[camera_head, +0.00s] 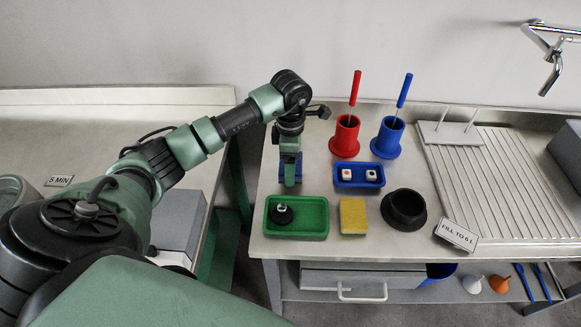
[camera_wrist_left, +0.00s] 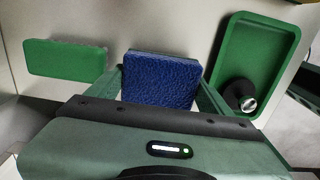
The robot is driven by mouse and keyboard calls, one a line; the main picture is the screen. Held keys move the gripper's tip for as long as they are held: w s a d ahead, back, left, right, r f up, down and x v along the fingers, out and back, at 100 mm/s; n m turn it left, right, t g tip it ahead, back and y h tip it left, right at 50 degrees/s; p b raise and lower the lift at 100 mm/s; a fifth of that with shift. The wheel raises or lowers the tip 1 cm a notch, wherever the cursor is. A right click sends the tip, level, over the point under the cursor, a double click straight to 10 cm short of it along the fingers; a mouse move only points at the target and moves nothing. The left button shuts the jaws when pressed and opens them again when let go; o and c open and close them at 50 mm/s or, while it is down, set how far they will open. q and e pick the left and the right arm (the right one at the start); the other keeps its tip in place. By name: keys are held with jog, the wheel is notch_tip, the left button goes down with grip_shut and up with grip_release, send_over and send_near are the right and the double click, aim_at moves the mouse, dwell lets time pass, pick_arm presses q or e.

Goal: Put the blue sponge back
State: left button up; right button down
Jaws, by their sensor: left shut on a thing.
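The blue sponge (camera_wrist_left: 160,80) is between the two fingers of my left gripper (camera_wrist_left: 160,88), which is shut on it. In the head view the left gripper (camera_head: 290,168) points down over the left part of the table, and blue of the sponge (camera_head: 298,170) shows at its fingers. I cannot tell whether the sponge touches the table. A yellow sponge with a green layer (camera_head: 353,216) lies to the right of the green tray. My right gripper is not in view.
A green tray (camera_head: 322,232) with a black stopper (camera_head: 281,214) lies just in front. A flat green piece (camera_wrist_left: 66,60) lies on the sponge's other side. A blue tray (camera_head: 343,184), red holder (camera_head: 345,138), blue holder (camera_head: 386,140) and black cup (camera_head: 403,210) stand to the right.

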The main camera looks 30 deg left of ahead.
pick_arm(q)
notch_tip(320, 180, down, 2)
jog(key=shift+f, duration=0.2)
jog(key=shift+f, duration=0.2)
jog(key=o, duration=1.1)
jog(key=shift+o, duration=0.2)
